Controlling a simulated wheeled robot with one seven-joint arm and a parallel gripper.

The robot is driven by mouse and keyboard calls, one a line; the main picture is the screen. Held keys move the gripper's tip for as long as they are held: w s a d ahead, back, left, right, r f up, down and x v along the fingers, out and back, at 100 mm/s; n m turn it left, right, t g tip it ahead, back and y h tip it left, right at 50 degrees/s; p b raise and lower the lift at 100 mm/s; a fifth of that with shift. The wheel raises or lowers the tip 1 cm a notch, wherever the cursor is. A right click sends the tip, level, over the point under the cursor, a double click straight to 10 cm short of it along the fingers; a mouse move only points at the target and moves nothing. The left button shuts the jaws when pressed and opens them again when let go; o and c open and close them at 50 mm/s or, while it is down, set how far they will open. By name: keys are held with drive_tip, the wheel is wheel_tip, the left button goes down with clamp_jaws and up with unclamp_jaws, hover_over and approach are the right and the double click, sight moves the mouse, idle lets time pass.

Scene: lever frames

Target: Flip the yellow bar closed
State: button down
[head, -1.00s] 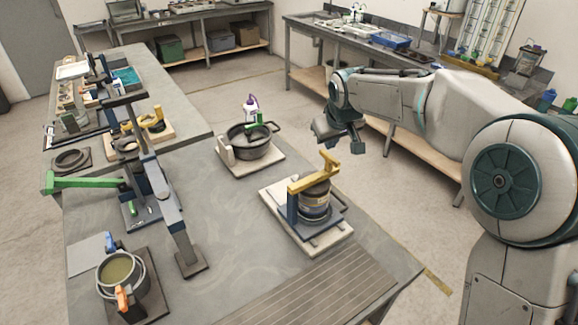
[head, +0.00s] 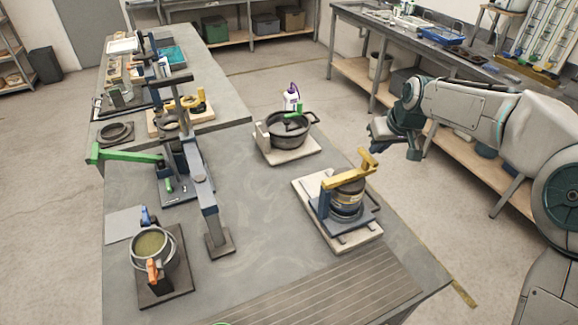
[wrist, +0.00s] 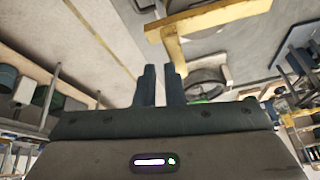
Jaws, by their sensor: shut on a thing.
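The yellow bar (head: 345,173) sits on the clamp stand around a dark round canister (head: 347,197). It runs over the canister's top, with a short yellow upright at its right end. In the wrist view the bar (wrist: 215,14) crosses the top, and its upright runs down behind my right fingertip. My gripper (head: 408,152) is in the air to the right of the bar, apart from it in the head view. In the wrist view my gripper (wrist: 160,72) has its two dark fingers close together with a narrow gap. No held thing shows between them.
A lidded pot (head: 288,135) stands on a pale board behind the clamp. A green lever (head: 125,154) and a small pot with an orange handle (head: 152,243) are farther left. A workbench (head: 440,55) stands behind my arm. Bare grey table (head: 262,205) lies between the fixtures.

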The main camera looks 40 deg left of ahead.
drive_tip(key=shift+w+d+f, duration=0.1)
drive_tip(key=shift+d+f, duration=0.4)
drive_tip(key=shift+f, duration=0.35)
drive_tip(key=w+d+r, duration=0.5)
drive_tip(key=w+r, duration=0.1)
drive_tip(key=r, duration=0.3)
drive_tip(key=shift+w+d+r, duration=0.2)
drive_tip(key=shift+d, duration=0.15)
